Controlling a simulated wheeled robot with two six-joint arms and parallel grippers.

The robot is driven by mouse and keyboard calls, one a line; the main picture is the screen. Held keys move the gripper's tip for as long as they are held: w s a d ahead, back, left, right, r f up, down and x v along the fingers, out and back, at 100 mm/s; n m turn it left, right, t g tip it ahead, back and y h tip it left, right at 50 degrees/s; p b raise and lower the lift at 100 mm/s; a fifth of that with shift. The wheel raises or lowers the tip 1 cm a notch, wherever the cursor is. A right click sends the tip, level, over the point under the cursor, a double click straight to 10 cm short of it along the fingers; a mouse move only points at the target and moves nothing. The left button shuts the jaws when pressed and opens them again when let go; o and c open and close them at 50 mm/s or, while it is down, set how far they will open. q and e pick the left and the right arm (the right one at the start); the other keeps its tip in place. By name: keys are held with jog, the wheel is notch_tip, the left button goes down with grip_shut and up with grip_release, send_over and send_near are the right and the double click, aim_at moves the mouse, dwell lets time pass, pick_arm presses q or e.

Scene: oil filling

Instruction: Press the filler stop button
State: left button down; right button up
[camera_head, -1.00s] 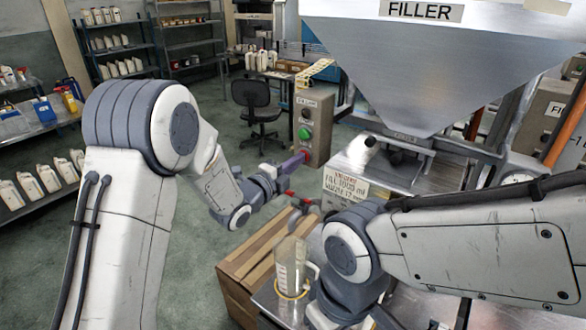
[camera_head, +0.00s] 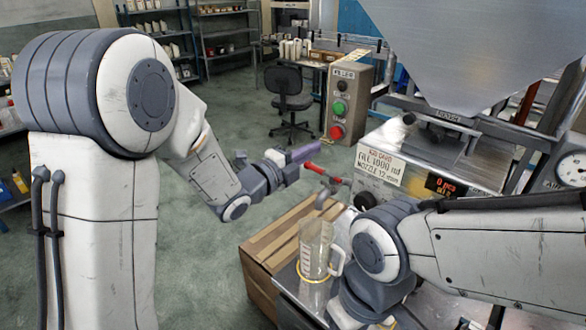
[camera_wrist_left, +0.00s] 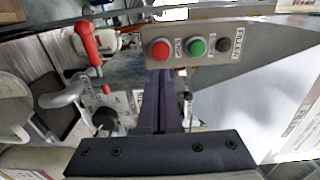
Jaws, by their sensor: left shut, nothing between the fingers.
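The grey filler control box (camera_head: 350,92) stands right of centre in the head view. It carries a black knob (camera_head: 341,86), a green button (camera_head: 339,108) and, lowest, the red stop button (camera_head: 336,132). My left gripper (camera_head: 314,148) is shut and empty, its dark purple fingertips just left of and below the red button, with a gap in the picture. In the left wrist view, the red button (camera_wrist_left: 160,49) lies just beyond the shut fingertips (camera_wrist_left: 158,76), beside the green button (camera_wrist_left: 197,46).
A red-handled valve (camera_head: 325,173) sits close beneath my left fingers. A clear jug (camera_head: 316,245) stands by my right arm, near a wooden crate (camera_head: 262,243). The metal filler with its hopper (camera_head: 470,50) fills the right. Open floor lies at left.

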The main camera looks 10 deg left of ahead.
pick_arm(q)
jog(key=v, duration=0.2)
jog(key=b+v, duration=0.1)
jog(key=v, duration=0.2)
jog(key=shift+a, duration=0.5)
